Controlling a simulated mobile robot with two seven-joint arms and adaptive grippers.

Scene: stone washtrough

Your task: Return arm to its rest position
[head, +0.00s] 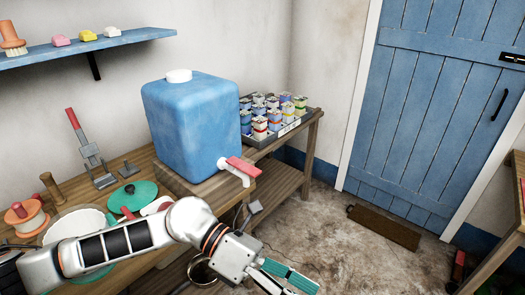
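My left arm comes in from the lower left and reaches across the front of the wooden bench (142,164). My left gripper (282,279) hangs beyond the bench's front edge, over the floor, near the bottom of the head view. A teal-padded finger shows, and the lower part of the gripper is close to the picture's edge, so its opening cannot be judged. I see no object held in it. My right gripper is not in view.
A blue water container (190,125) with a red-handled tap (242,170) stands behind my arm. A teal lid (132,196) and a white bowl (75,222) lie close by. A metal pot (203,271) is below. The floor (335,225) to the right is mostly clear.

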